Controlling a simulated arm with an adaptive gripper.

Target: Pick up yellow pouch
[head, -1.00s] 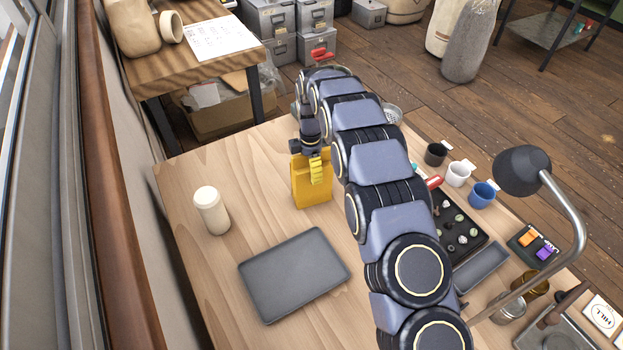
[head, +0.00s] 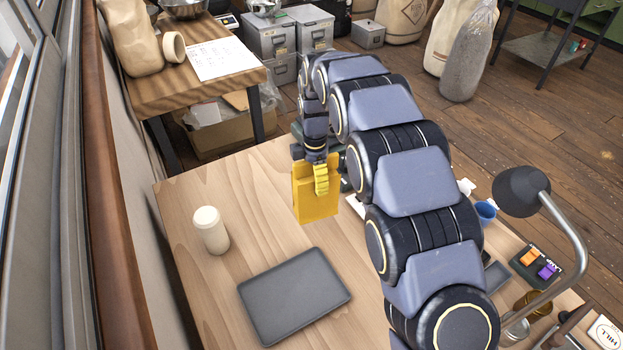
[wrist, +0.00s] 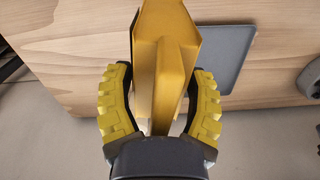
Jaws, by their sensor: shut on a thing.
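The yellow pouch (head: 312,202) is upright in the head view, left of my arm. My gripper (head: 321,178) is at its upper part, with the yellow ribbed finger against it. In the wrist view the pouch (wrist: 165,65) sits between the two curved yellow fingers of my gripper (wrist: 160,105), which are shut on it. The pouch appears lifted off the wooden table (head: 200,290), though its base is hard to judge against the wood. My arm hides what is behind it.
A dark grey tray (head: 295,297) lies on the table in front of the pouch. A cream cylindrical container (head: 211,230) stands to the left. On the right are a blue mug (head: 485,212) and a desk lamp (head: 523,190). The table between container and pouch is clear.

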